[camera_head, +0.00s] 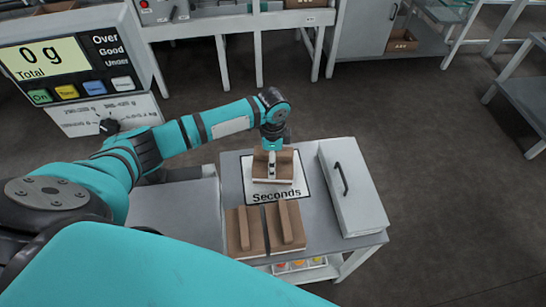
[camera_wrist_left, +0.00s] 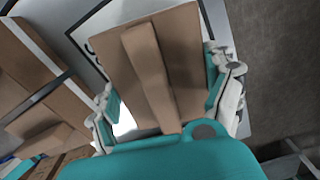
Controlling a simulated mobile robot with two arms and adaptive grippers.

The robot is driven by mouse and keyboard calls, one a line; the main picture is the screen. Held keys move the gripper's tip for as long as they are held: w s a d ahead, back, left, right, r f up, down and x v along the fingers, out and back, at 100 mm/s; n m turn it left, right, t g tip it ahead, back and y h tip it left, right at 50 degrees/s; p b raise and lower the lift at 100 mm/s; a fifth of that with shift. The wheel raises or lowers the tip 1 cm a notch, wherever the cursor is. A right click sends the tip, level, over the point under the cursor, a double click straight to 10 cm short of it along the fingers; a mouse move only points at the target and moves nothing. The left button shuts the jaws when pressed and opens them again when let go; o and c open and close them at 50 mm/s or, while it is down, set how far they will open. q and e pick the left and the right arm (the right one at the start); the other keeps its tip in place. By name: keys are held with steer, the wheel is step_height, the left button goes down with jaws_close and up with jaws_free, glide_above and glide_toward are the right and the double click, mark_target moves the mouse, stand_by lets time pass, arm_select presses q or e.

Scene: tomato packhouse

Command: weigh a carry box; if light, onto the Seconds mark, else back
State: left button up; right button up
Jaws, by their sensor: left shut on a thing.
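A brown carry box (camera_head: 287,158) with a raised centre handle is over the white Seconds mark (camera_head: 291,189) on the grey table. My left gripper (camera_head: 271,165) comes down on it from above and is shut on it. In the left wrist view the box (camera_wrist_left: 185,60) fills the middle, with a finger on either side. I cannot tell whether its base touches the mark. The scale display (camera_head: 45,58) at upper left reads 0 g. My right gripper is not in view.
Two more brown carry boxes, a left one (camera_head: 238,240) and a right one (camera_head: 291,238), stand at the table's near edge. A grey-white case (camera_head: 352,190) with a black handle lies right of the mark. Several coloured round items (camera_head: 299,265) show below the table top.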

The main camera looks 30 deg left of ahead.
arm_select(q)
steer(key=shift+f, duration=0.2)
steer(key=o, duration=1.2)
step_height(320, 180, up, 7)
steer(key=p, duration=0.8)
steer(key=shift+f, duration=0.1)
stand_by(0.4)
